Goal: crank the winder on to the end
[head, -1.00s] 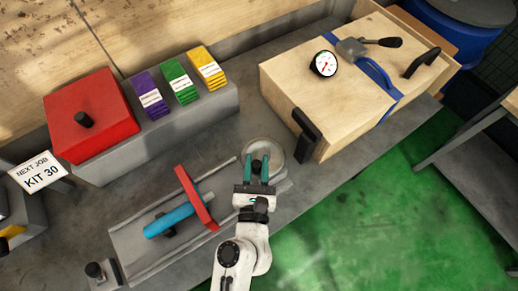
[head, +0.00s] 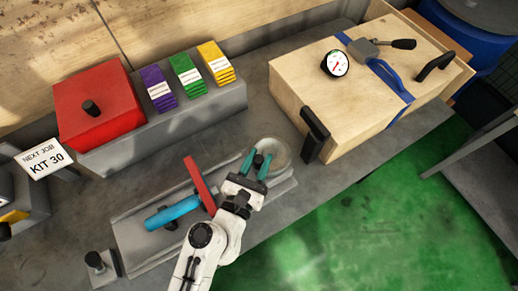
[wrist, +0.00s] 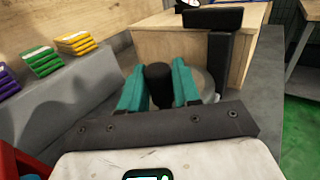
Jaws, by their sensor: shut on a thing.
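The winder is a round grey disc (head: 279,151) with an upright black knob (head: 258,158), on the right end of a grey base on the bench. My gripper (head: 256,165) reaches it from the lower left, its two teal fingers on either side of the knob. In the wrist view, the fingers (wrist: 160,88) close on the black knob (wrist: 158,78) from left and right; the disc (wrist: 207,84) shows partly behind the right finger. A blue cylinder (head: 172,213) and an upright red plate (head: 199,187) stand left of my gripper on the same base.
A wooden box (head: 340,100) with a black handle stands close behind the disc to the right. A grey block bears a red box (head: 98,108) and purple, green and yellow stacks (head: 188,75). Green floor (head: 370,220) lies clear at the right.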

